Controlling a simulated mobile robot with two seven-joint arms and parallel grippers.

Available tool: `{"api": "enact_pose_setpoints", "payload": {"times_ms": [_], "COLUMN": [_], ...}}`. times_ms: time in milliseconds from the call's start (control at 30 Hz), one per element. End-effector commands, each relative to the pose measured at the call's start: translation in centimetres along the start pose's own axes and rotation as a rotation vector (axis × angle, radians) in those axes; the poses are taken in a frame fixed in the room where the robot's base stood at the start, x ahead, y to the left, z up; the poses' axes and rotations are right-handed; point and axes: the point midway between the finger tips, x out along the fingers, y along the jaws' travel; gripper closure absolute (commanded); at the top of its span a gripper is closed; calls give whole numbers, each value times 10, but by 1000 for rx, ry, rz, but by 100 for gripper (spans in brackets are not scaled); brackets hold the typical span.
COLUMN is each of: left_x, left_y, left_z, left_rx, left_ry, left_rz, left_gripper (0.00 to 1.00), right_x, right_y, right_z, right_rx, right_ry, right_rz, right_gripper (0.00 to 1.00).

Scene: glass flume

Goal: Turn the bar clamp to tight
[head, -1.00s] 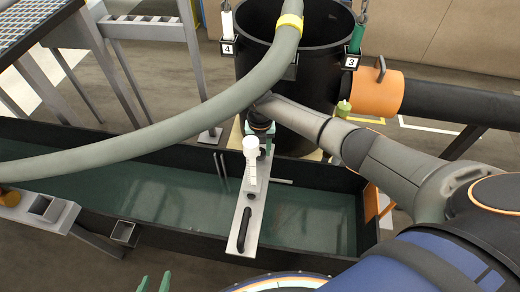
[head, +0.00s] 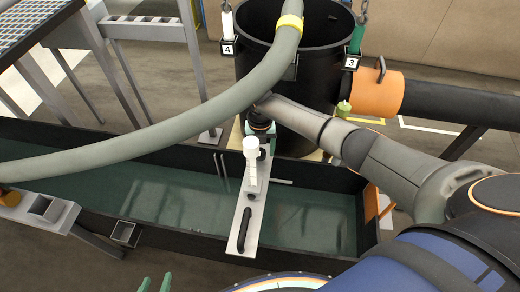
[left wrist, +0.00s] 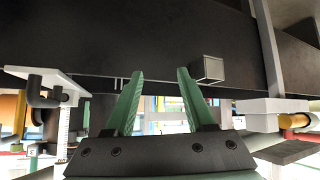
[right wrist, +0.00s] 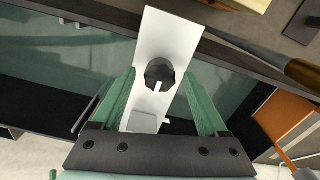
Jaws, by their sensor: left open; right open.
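A pale bar (head: 255,215) lies across the flume, with a dark long handle (head: 244,230) on its near part and a white upright piece (head: 251,146) at its far part. In the right wrist view a round black knob (right wrist: 160,74) with a white mark stands on the pale bar (right wrist: 172,35); I cannot tell surely which part is the clamp. My right gripper (right wrist: 158,85) is open, its green fingers either side of the bar's picture, apart from the knob. My left gripper (head: 154,284) is open and empty at the bottom edge; it also shows in the left wrist view (left wrist: 160,72).
The dark-walled flume (head: 180,200) holds greenish water. A large black tub (head: 310,50) stands behind it, with an orange-collared pipe (head: 376,92) to the right. A thick grey hose (head: 150,150) crosses above the flume. A grey shelf (head: 45,205) stands at left.

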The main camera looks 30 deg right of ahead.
Motion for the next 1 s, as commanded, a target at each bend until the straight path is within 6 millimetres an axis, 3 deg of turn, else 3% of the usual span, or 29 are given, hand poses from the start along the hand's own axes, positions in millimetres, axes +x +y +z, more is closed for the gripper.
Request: {"api": "enact_pose_setpoints", "payload": {"times_ms": [167,300,600,800,1000], "left_x": [-5,-9,-14,-14,-13], "left_y": [-1,-3,-9,-11,-11], "left_z": [-6,-7,0,2,1], "left_rx": [0,0,-4,-4,-5], "left_ry": [4,5,-6,-11,-9], "left_rz": [-3,-9,-23,-28,-28], "left_gripper": [45,45,45,45,45], "right_x": [-26,-57,-111,-123,-124], "right_y": [0,0,0,0,0], "right_z": [1,1,1,0,0], "right_rx": [0,-1,-1,0,0], "right_ry": [-4,-5,-3,-1,-1], "right_rz": [1,3,2,1,1], "right_gripper": [24,24,24,24,24]}}
